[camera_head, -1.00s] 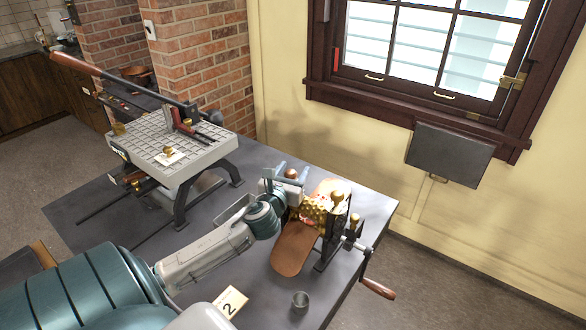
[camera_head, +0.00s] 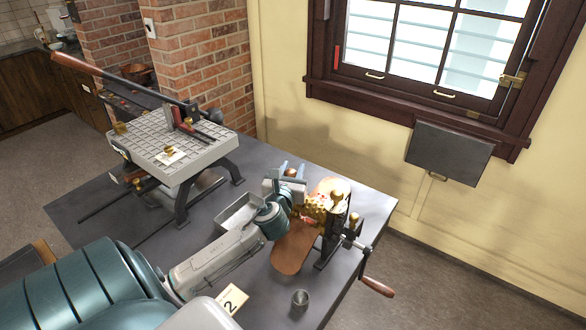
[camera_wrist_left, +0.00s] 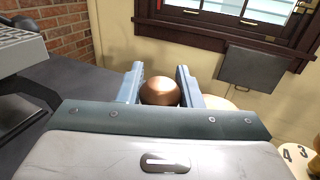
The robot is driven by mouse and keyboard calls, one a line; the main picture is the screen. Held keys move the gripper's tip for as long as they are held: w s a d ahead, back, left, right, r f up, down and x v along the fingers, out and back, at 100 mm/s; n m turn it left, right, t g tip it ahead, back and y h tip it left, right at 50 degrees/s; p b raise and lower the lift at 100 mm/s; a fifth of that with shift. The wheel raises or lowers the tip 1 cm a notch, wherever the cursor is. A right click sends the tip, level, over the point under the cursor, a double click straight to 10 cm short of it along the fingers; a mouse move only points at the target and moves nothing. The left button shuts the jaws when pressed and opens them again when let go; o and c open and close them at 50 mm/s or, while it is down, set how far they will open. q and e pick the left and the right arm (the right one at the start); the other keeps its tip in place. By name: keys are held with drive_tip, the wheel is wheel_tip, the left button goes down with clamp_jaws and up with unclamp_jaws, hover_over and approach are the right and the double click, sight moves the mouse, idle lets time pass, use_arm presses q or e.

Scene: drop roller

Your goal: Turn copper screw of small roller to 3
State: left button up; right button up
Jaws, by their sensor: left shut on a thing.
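The small roller (camera_head: 327,240) stands at the table's right end, with gold-coloured rollers, a brown sloping tray and a wooden crank handle (camera_head: 378,287). My left gripper (camera_head: 292,170) is at its far left side, shut on the round copper screw head (camera_head: 291,173). In the left wrist view, the copper head (camera_wrist_left: 160,92) sits between the two blue fingers of the left gripper (camera_wrist_left: 160,88). A pale numbered dial (camera_wrist_left: 298,158) shows 4 and 3 at the right edge there. The screw's shaft and pointer are hidden. My right gripper is out of view.
A large grey press (camera_head: 180,160) with a long lever stands at the table's left. A card marked 2 (camera_head: 232,300) and a small metal cup (camera_head: 300,299) lie near the front edge. A grey panel (camera_head: 449,153) hangs below the window.

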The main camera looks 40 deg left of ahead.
use_arm(q)
drive_tip(key=o, duration=0.9)
drive_tip(key=shift+o, duration=0.3)
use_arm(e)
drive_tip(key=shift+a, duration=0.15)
use_arm(q)
drive_tip(key=shift+s, duration=0.1)
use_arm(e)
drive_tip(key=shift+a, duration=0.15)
use_arm(q)
drive_tip(key=shift+s+d+f, duration=0.1)
drive_tip(key=shift+s+d, duration=0.15)
drive_tip(key=shift+s, duration=0.05)
drive_tip(key=b+v, duration=0.3)
drive_tip(key=v, duration=0.7)
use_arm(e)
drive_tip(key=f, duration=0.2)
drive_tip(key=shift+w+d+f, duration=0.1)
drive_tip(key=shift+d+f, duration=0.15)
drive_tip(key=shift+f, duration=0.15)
